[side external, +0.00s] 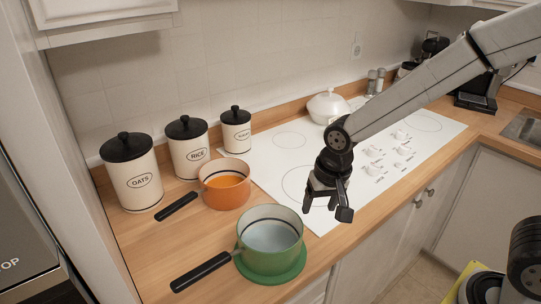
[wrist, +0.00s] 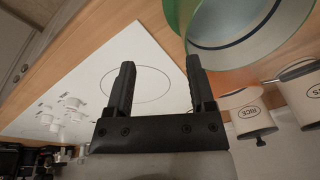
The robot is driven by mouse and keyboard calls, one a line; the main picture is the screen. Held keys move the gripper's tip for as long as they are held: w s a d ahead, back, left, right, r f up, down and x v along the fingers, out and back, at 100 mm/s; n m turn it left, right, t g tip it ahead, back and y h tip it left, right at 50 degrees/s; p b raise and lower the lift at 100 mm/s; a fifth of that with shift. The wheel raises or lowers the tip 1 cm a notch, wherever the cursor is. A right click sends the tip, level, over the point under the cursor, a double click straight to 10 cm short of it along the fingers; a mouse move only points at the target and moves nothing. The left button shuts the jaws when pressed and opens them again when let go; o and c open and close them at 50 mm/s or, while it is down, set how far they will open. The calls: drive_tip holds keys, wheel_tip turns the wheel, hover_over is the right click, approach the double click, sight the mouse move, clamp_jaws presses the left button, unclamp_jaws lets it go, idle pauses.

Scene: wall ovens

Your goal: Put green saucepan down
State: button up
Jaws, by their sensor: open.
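The green saucepan (side external: 271,262) stands upright on a round green mat (side external: 296,274) at the front of the wooden counter. Its black handle (side external: 200,272) points left toward the counter's left side. Part of the saucepan (wrist: 182,18) also shows at the top right of the wrist view. My gripper (side external: 326,207) is open and empty, to the right of the saucepan and higher, over the front edge of the white cooktop. It is apart from the saucepan. In the wrist view my gripper (wrist: 160,64) has its two fingers spread with nothing between them.
An orange saucepan (side external: 225,195) stands behind the green one. Canisters marked OATS (side external: 133,180) and RICE (side external: 190,152), with a smaller one (side external: 237,134), line the wall. A white lidded pot (side external: 327,107) is at the back of the cooktop (side external: 262,160).

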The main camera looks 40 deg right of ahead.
drive_tip(key=s+d+f+n, duration=0.2)
drive_tip(key=s+d+n, duration=0.3)
drive_tip(key=s+d, duration=0.2)
drive_tip(key=shift+d+f+t, duration=0.15)
drive_tip(key=shift+f+t, duration=0.1)
drive_tip(key=shift+t, duration=0.15)
